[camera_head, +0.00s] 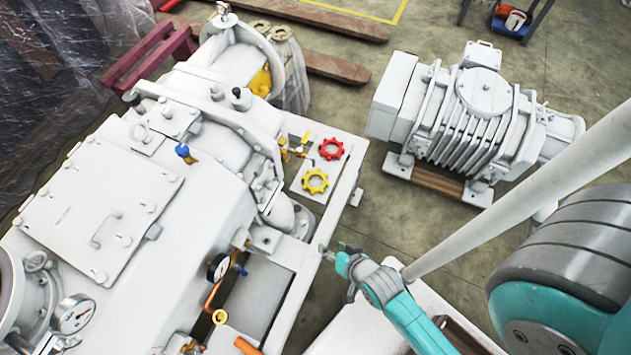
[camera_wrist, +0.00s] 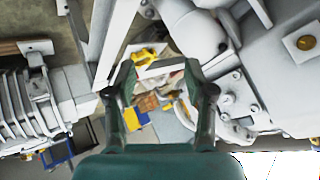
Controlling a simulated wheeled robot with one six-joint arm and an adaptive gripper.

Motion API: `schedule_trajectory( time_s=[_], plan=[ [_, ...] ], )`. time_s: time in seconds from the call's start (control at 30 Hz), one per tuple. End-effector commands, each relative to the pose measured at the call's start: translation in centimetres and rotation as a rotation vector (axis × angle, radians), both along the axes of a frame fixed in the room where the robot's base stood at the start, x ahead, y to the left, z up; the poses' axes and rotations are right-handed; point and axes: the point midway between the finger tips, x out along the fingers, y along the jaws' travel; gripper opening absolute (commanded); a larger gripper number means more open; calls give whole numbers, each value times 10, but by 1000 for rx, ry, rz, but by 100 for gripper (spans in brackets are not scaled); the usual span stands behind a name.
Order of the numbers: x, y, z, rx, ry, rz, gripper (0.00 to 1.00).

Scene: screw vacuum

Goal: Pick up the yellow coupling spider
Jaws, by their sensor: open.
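The yellow coupling spider (camera_head: 315,181) is a toothed ring lying on a small light plate beside the big white machine in the head view. A red ring of the same kind (camera_head: 331,148) lies just above it in the picture. My gripper (camera_head: 334,252) is below the yellow spider in the picture, apart from it. In the wrist view my gripper (camera_wrist: 160,66) shows two dark fingers spread apart with nothing held between them. A yellow piece (camera_wrist: 147,57) shows near the fingertips there; I cannot tell whether it is the spider.
The big white machine (camera_head: 120,220) fills the left, with gauges and brass valves near the plate. A finned white motor unit (camera_head: 470,110) stands on the floor at the right. A white frame edge (camera_head: 345,190) runs beside the plate. Bare floor (camera_head: 390,215) lies between them.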

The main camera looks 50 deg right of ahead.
Motion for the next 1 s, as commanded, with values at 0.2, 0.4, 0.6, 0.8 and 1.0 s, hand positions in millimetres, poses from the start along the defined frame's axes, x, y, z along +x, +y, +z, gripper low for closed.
schedule_trajectory(
  time_s=[0.2,0.4,0.6,0.8,1.0],
  plan=[
    [51,-27,-46,163,132,-185,54],
    [93,-57,-70,304,256,-361,54],
    [133,-91,-76,435,379,-543,54],
    [169,-131,-63,551,505,-731,54],
    [191,-165,-40,634,608,-886,54]
  ],
)
